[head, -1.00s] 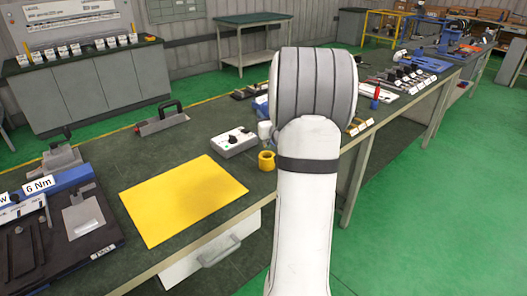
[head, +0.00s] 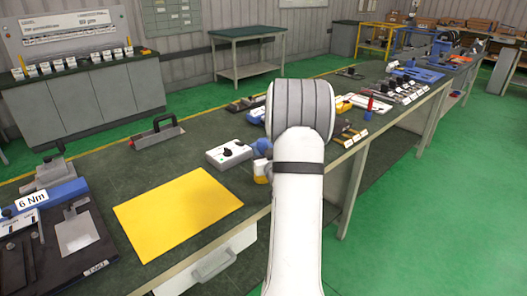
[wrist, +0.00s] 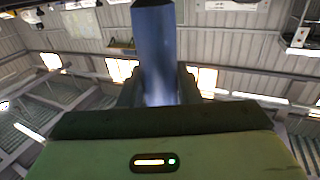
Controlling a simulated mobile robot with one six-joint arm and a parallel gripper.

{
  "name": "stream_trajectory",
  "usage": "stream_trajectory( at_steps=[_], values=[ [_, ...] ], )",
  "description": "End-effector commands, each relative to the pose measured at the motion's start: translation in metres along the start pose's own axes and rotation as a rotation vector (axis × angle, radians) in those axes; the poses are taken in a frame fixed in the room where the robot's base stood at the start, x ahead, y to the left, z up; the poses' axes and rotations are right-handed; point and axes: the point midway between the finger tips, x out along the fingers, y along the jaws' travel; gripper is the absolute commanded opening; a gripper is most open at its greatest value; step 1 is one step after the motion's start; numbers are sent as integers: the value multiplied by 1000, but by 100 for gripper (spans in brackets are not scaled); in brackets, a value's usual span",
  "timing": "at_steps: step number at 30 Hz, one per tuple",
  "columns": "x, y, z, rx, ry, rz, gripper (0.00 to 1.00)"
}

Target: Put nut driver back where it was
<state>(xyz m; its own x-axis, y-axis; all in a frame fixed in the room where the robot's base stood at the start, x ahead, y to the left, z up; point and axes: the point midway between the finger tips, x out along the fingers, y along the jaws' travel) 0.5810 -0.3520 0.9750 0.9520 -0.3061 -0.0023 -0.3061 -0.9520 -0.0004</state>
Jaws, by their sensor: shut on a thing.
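My gripper (wrist: 160,86) shows in the wrist view with its dark jaws shut on a long blue thing, which I take to be the nut driver (wrist: 155,42). A row of hand tools with white labels (head: 405,90) lies on the bench at the right. A nearer label rack (head: 350,140) is partly hidden by my arm.
A yellow mat (head: 178,212) lies on the dark bench, with a white control box (head: 229,154) behind it. A black torque fixture marked 6 Nm (head: 62,236) stands at left. A red upright thing (head: 370,103) stands near the tools.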

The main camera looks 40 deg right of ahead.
Motion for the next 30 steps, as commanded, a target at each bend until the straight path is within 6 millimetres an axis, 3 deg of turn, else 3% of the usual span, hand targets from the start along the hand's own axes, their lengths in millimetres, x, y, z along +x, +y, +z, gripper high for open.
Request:
stream_trajectory(
  at_steps=[1,2,9,20,30],
  values=[
    [0,0,2,-1,3,0,0],
    [0,0,2,0,0,0,32],
    [0,1,1,0,0,1,51],
    [-1,1,-3,0,0,2,52],
    [-71,2,0,0,0,5,52]
  ],
)
